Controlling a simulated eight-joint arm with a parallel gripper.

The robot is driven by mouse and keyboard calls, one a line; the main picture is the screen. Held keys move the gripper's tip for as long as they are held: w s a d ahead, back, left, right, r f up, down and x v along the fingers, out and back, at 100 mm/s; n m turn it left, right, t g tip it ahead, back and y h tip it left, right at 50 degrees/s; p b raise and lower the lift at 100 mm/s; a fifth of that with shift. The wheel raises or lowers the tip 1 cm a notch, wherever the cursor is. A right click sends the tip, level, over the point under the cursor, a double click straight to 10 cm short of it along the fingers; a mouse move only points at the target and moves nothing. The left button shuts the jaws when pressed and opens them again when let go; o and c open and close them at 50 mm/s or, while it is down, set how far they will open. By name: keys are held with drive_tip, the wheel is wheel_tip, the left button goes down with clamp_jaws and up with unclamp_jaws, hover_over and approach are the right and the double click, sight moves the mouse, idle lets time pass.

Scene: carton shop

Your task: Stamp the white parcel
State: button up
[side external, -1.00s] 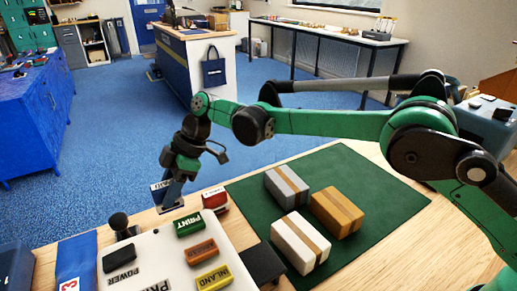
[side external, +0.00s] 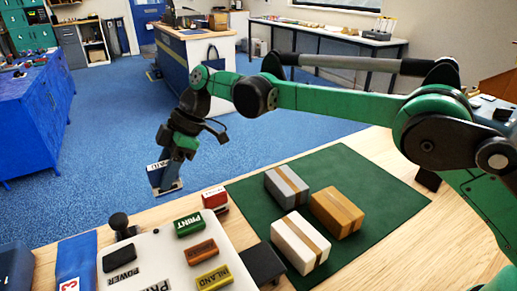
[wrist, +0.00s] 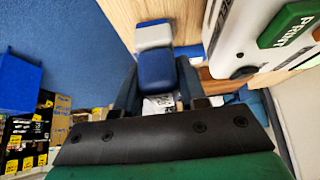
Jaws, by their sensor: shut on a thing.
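The white parcel (side external: 291,252), with a brown tape band, lies on the green mat (side external: 385,185) at its front. My gripper (side external: 173,164) is shut on a blue-and-white stamp (side external: 163,177), held up beyond the table's far left edge, well left of the parcel. The stamp is tilted and its label is too small to read surely. The wrist view shows the stamp's blue top (wrist: 156,69) between the fingers. The parcel is out of the wrist view.
A grey parcel (side external: 280,190) and a brown parcel (side external: 345,210) lie beside the white one. A red stamp (side external: 214,198) stands near the mat's left corner. A white panel (side external: 160,262) with coloured buttons (side external: 190,225) fills the front left.

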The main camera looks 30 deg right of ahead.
drive_tip(key=s+d+r, duration=0.4)
drive_tip(key=s+d, duration=0.3)
drive_tip(key=d, duration=0.5)
drive_tip(key=s+d+f, duration=0.3)
drive_tip(key=s+d, duration=0.3)
drive_tip(key=s, duration=0.6)
drive_tip(key=shift+w+a+f, duration=0.1)
drive_tip(key=shift+w+f, duration=0.05)
drive_tip(key=shift+f, duration=1.2)
drive_tip(key=shift+w+f, duration=0.1)
drive_tip(key=shift+f, duration=1.25)
drive_tip(key=shift+f, duration=0.6)
wheel_tip(320, 180, up, 7)
